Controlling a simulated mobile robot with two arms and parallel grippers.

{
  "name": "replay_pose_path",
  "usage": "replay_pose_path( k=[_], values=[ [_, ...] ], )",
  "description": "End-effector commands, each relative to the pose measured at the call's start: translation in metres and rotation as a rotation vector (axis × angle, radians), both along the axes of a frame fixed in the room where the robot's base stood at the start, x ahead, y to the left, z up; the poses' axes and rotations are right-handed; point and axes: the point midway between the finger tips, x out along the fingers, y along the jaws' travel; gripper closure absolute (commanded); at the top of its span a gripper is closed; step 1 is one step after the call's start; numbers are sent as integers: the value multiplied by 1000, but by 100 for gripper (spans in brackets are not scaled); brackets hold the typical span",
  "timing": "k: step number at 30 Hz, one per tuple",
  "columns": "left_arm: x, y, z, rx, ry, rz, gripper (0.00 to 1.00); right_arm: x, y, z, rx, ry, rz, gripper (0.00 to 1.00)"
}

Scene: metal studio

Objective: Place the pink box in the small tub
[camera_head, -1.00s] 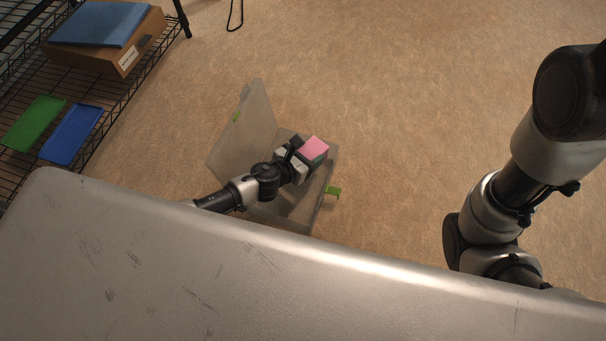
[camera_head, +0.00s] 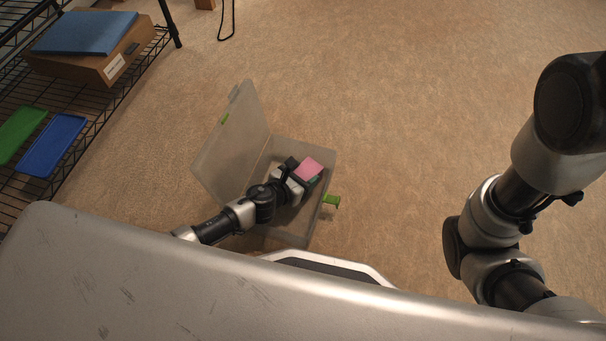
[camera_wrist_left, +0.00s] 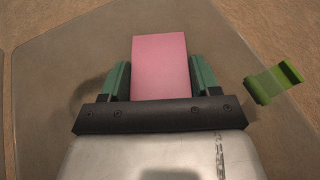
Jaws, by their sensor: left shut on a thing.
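The pink box (camera_head: 309,167) is between the fingers of my left gripper (camera_head: 299,177), over the small tub. In the left wrist view the pink box (camera_wrist_left: 160,66) sits between the two green fingers of the left gripper (camera_wrist_left: 160,82), which is shut on it. The small tub (camera_head: 322,215) is a translucent grey container on the floor with its lid raised on the left and a green latch on the right. The wrist view shows its bottom (camera_wrist_left: 225,60) behind the box. I cannot tell whether the box touches the bottom. My right gripper is out of view.
A wire shelf (camera_head: 100,112) at the upper left holds a cardboard box (camera_head: 92,68) with a blue top, a green tray (camera_head: 20,132) and a blue tray (camera_head: 52,145). The raised lid (camera_head: 235,140) stands left of my left arm. The floor to the right is clear.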

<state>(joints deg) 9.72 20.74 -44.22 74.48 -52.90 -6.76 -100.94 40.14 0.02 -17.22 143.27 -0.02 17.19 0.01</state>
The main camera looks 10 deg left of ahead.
Motion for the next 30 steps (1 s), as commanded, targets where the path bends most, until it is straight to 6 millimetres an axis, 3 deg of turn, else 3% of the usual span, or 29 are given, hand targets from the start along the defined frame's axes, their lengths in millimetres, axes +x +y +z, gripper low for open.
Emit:
replay_pose_path(
  k=[1,2,6,17,30],
  values=[
    [0,0,-3,0,0,0,64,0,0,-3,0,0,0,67],
    [0,0,-2,0,0,0,36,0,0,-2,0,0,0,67],
    [0,0,-2,0,0,0,14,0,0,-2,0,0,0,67],
    [-1,1,4,0,1,0,13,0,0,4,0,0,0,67],
    [-56,30,29,0,1,0,13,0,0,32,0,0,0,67]
  ],
)
